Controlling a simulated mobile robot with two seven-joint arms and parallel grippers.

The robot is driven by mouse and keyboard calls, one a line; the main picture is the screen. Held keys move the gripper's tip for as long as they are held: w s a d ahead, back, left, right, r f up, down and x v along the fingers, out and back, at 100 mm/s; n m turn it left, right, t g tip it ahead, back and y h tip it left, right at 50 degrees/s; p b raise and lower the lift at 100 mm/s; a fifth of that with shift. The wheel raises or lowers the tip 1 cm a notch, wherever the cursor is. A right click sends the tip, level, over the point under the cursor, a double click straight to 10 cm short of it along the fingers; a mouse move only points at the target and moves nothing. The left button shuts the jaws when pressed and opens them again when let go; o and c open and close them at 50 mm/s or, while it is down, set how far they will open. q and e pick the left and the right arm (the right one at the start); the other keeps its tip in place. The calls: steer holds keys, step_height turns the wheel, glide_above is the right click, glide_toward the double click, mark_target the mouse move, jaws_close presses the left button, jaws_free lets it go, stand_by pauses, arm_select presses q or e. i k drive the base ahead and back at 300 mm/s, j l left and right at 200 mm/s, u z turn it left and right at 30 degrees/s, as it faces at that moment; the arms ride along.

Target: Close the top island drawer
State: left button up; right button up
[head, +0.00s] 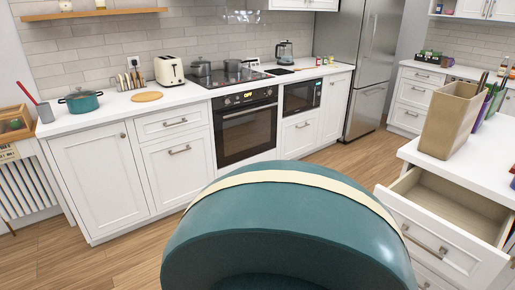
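The top island drawer (443,236) is at the right in the head view. It is pulled out, so part of its bare wooden inside shows under the countertop edge. The visible part of the inside looks empty. Its white front has a metal bar handle (425,240) and faces toward the lower left. The white island (485,160) runs out of the picture on the right. Neither of my grippers is in view.
A large rounded teal form with a cream band (290,225) fills the lower middle; I cannot tell what it is. A tan holder (452,120) stands on the island. Wooden floor (365,165) is free between island, fridge (370,65) and oven counter (195,105).

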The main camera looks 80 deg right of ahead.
mark_target(461, 233)
steer(key=j+z, duration=0.15)
steer(key=z, duration=3.5)
steer(key=i+z, duration=0.2)
steer(key=z, duration=0.2)
steer(key=i+j+z, duration=0.3)
steer(key=i+l, duration=0.1)
